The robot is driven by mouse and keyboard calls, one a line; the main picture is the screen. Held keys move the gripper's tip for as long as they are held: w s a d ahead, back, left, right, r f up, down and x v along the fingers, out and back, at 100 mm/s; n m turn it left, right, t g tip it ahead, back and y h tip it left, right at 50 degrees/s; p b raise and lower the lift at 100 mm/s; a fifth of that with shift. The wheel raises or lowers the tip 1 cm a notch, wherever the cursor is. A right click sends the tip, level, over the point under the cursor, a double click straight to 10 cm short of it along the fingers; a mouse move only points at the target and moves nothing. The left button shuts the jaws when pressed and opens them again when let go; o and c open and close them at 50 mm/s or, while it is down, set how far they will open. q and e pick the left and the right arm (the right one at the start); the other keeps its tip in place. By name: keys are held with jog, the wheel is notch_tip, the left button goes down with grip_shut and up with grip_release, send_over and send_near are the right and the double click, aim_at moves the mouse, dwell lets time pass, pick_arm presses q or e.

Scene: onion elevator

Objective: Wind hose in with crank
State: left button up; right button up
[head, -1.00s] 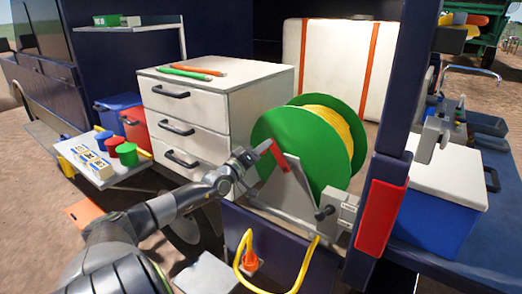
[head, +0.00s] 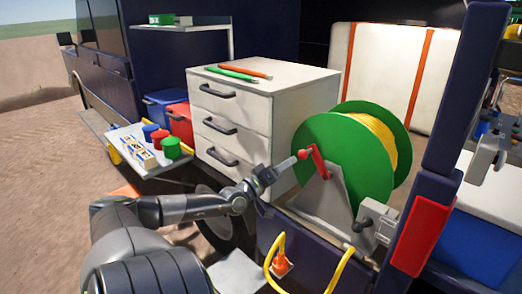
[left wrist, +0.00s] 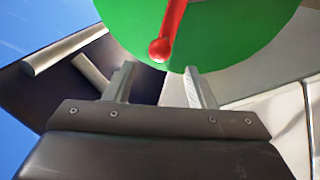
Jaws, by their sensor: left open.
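The green hose reel (head: 325,135) stands on a grey bracket (head: 325,195) at the vehicle's edge, with yellow hose (head: 378,140) wound on it. A red crank (head: 319,162) with a round knob sits on its near face. The crank also shows in the left wrist view (left wrist: 172,25), its knob just beyond the fingertips. My left gripper (head: 288,164) is open and empty, left of the knob; the left wrist view shows its two fingers apart (left wrist: 160,85). My right gripper is not in view.
A white drawer cabinet (head: 258,90) stands left of the reel, with pencil-like sticks (head: 238,75) on top. A side shelf (head: 150,165) holds small coloured cans. A dark post (head: 465,100) with a red panel (head: 423,235) stands to the right.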

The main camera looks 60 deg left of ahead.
pick_arm(q)
jog(key=v, duration=0.9)
jog(key=shift+s, duration=0.15)
jog(key=n+g+y, duration=0.3)
jog(key=n+y, duration=0.1)
jog(key=n, duration=2.6)
send_near(300, 156)
jog(key=b+x, duration=0.2)
jog(key=x, duration=0.8)
jog(key=shift+x, duration=0.85)
